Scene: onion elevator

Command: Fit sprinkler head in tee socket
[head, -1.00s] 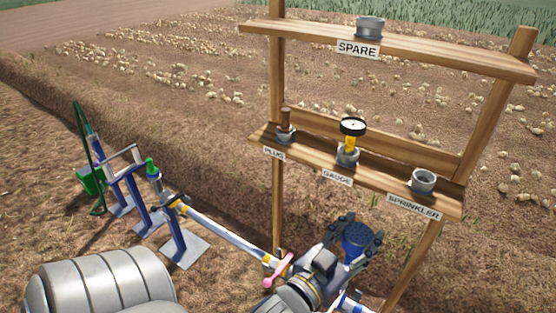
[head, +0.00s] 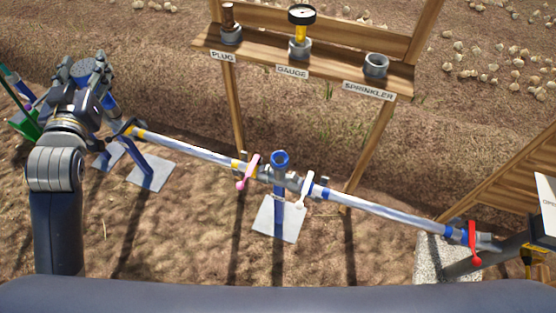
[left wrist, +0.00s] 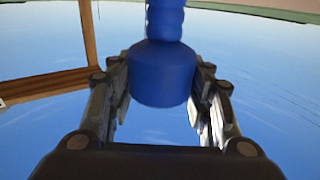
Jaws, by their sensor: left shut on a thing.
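The blue sprinkler head (head: 86,69), with a dotted round face, is in my left gripper (head: 84,85) at the left of the head view. In the left wrist view the gripper (left wrist: 162,95) is shut with its fingers on both sides of the blue sprinkler head (left wrist: 163,72). The tee socket (head: 279,158) is a blue ring opening upward on the pipe line, in the middle of the head view. Nothing shows in its mouth. The gripper is well to the left of the tee in the picture, apart from it. My right gripper is not in view.
A wooden rack (head: 325,70) stands behind the pipe, holding a plug, a gauge and an empty sprinkler holder (head: 376,64). Pink (head: 248,172), white (head: 306,188) and red (head: 473,243) handles stick out along the pipe. A wooden panel (head: 510,185) stands at the right.

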